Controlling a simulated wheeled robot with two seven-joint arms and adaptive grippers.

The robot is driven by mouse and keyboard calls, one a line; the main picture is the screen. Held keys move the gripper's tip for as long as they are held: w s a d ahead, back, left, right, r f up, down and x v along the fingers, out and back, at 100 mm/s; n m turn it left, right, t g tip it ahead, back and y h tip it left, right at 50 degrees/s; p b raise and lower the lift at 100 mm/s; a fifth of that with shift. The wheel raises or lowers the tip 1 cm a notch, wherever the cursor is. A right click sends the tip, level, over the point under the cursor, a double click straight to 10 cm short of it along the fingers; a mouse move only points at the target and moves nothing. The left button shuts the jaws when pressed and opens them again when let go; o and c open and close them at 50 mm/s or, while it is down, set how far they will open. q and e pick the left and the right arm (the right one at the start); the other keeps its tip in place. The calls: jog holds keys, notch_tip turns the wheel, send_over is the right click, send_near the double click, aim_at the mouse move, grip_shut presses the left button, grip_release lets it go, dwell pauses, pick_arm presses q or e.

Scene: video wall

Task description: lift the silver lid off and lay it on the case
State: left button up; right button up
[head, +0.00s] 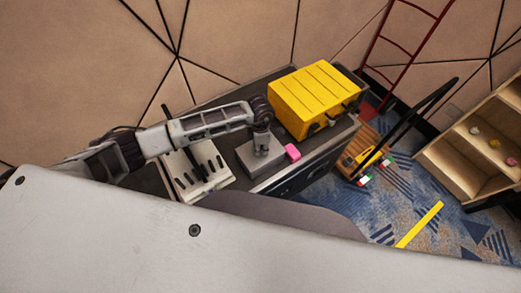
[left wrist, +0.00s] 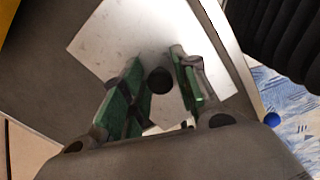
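A silver lid (head: 262,158) sits on top of a box on the dark-topped case (head: 228,147). In the left wrist view the lid is a bright metal plate (left wrist: 105,38) with a round black knob (left wrist: 160,80). My left gripper (head: 262,138) points down just above the lid. Its two green-padded fingers stand apart, one on each side of the knob, with visible space between, so it is open. I cannot tell how far down the fingertips reach beside the knob. My right gripper is not in view.
A yellow toolbox (head: 313,98) stands on the case just behind and right of the lid. A small pink block (head: 292,152) lies close to the lid's right. A pale slotted tray (head: 212,178) is at its left. Some bare dark top shows between them.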

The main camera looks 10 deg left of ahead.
pick_arm(q)
grip_shut()
jog(key=shift+r, duration=0.15)
notch_tip(320, 180, up, 8)
jog(key=shift+b, duration=0.8)
jog(key=shift+r, duration=0.9)
